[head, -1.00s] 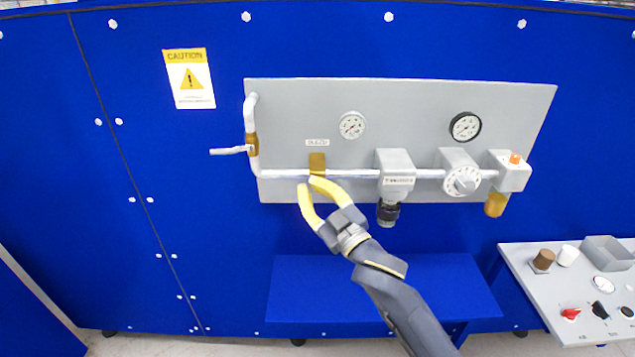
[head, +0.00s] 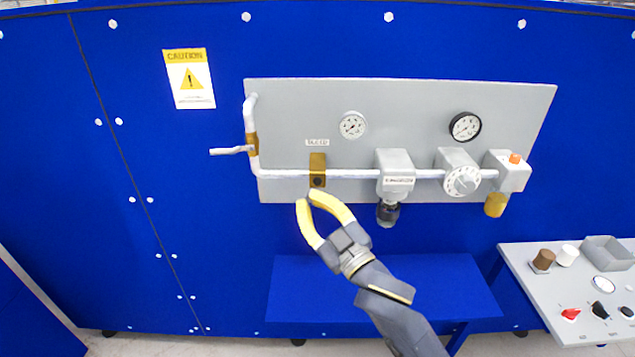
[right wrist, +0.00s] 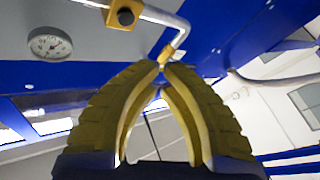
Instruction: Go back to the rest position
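My right gripper (head: 307,198) is below the brass block (head: 318,162) on the pipe, apart from it, with its yellow fingers bowed and tips close together. In the right wrist view the fingertips (right wrist: 163,66) meet in a point, with nothing seen held between them. The brass block with its dark knob (right wrist: 125,16) shows at the top of that view, beyond the fingers. My left gripper is in neither view. No rest position is marked in the views.
A grey panel (head: 420,105) on the blue wall carries a pipe (head: 350,174), gauges (head: 352,125), a dial (head: 462,181) and a lever (head: 232,150). A blue shelf (head: 300,285) is below. A grey control desk (head: 540,290) stands at right. The left side is free.

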